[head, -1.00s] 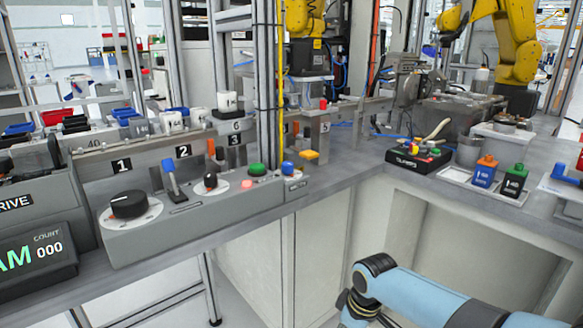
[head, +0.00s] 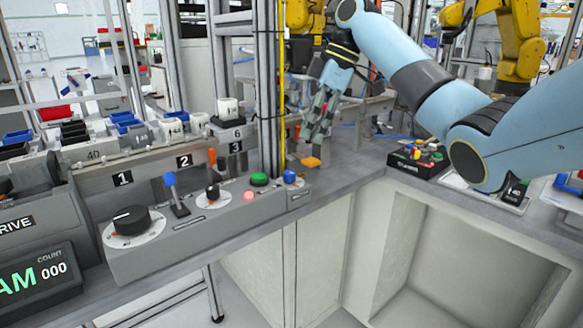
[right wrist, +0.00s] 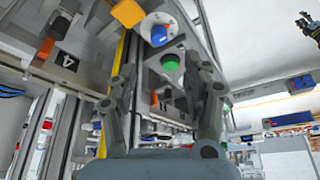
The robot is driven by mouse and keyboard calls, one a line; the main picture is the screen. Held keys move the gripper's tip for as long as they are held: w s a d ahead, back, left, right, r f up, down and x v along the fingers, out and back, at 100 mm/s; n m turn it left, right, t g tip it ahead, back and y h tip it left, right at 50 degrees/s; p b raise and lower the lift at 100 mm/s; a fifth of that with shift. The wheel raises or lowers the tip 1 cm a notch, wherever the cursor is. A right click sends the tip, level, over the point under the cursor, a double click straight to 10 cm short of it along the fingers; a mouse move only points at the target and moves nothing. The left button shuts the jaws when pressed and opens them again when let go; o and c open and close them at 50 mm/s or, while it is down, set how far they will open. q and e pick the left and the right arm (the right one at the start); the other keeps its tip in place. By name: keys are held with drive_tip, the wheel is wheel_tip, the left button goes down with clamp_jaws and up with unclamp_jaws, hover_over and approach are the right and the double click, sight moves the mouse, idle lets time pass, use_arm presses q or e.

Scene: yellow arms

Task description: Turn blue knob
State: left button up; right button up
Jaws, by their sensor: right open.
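The blue knob (head: 290,176) sits on a white dial at the right end of the grey control panel (head: 180,228). In the right wrist view the blue knob (right wrist: 158,36) shows near the top, beside a green button (right wrist: 170,62). My right gripper (head: 318,130) is open and empty, above and behind the knob, fingers pointing down, apart from it. In the right wrist view its two fingers (right wrist: 166,78) are spread wide. A dark, claw-like part (right wrist: 308,26), perhaps my left gripper, is cut off at the right edge of that view; its state is unclear.
A black dial (head: 130,220), a blue-tipped lever (head: 172,190) and a small black knob (head: 212,192) stand left along the panel.

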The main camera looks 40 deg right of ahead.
sight(290, 172)
drive_tip(key=x, duration=1)
drive_tip(key=shift+w+a+f+b, duration=0.1)
drive_tip(key=shift+f+b, duration=0.05)
drive_tip(key=shift+b, duration=0.2)
clamp_jaws()
